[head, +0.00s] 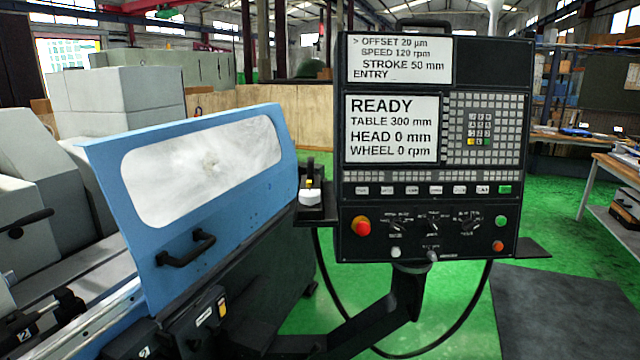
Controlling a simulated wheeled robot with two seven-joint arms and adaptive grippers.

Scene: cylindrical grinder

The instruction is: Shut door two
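A blue machine door (240,205) with a large pale window (205,168) stands at the left of the head view, on the front of the grinder. Its black bar handle (186,248) is on the lower left part of the door, and nothing holds it. To the left of the door, the grinder's interior and a pale rail lie uncovered. I cannot read a door number on the blue panel. Neither of my grippers can be made out in this view.
A black control panel (490,215) on a bent arm stands right of the door, its screen (392,128) reading READY. Dark fittings (212,312) sit below the door. A workbench (615,170) is at the far right. Green floor (440,320) is open below the panel.

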